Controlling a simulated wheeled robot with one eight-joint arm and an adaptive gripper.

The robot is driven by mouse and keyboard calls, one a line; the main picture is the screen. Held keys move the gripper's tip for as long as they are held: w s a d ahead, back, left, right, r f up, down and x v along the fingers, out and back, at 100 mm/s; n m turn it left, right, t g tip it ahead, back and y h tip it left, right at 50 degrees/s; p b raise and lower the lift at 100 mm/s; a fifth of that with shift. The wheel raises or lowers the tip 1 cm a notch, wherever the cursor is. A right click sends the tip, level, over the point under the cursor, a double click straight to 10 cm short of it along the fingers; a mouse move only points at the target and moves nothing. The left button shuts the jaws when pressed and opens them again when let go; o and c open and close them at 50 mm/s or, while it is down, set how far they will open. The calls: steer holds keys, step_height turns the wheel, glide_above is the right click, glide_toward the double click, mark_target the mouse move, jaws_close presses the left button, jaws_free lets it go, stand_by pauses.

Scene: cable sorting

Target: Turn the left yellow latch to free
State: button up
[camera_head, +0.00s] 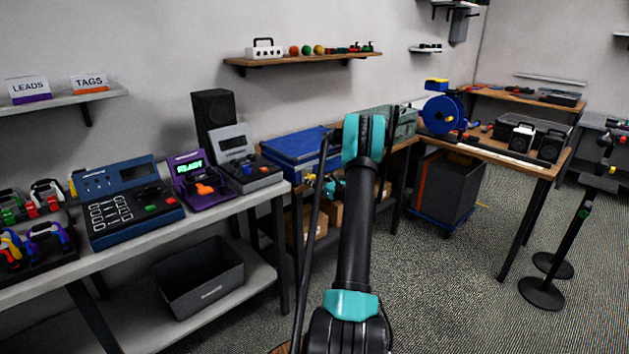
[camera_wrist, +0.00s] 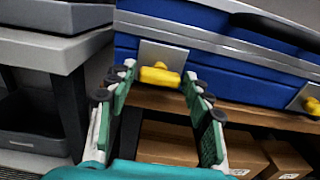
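A blue case (camera_head: 290,152) sits on a wooden shelf beyond the grey bench; its front fills the upper wrist view (camera_wrist: 210,58). The left yellow latch (camera_wrist: 160,76) is on a pale metal plate on the case front and lies roughly sideways. A second yellow latch (camera_wrist: 312,107) shows at the right edge of the wrist view. My gripper (camera_wrist: 160,74) is open, with one finger on each side of the left latch in the picture. Gaps show between the fingers and the latch; I cannot tell the depth between them. In the head view my arm partly hides the gripper.
The grey bench corner (camera_wrist: 50,50) stands close to the left of my gripper. Cardboard boxes (camera_wrist: 170,143) lie below the wooden shelf edge (camera_wrist: 250,118). The bench holds a purple device (camera_head: 200,178) and a blue device (camera_head: 128,203). A grey bin (camera_head: 200,280) stands on its lower shelf.

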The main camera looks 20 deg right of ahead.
steer(key=c, duration=0.6)
steer(key=shift+c, duration=0.2)
steer(key=shift+n, duration=0.3)
steer(key=n, duration=1.1)
steer(key=shift+s+a+f+n, duration=0.1)
steer(key=shift+a+f+n, duration=0.05)
steer(key=shift+n, duration=0.25)
steer(key=n, duration=0.5)
steer(key=shift+f, duration=0.1)
steer(key=shift+n, duration=0.4)
steer(key=o, duration=1.2)
steer(key=shift+c, duration=0.2)
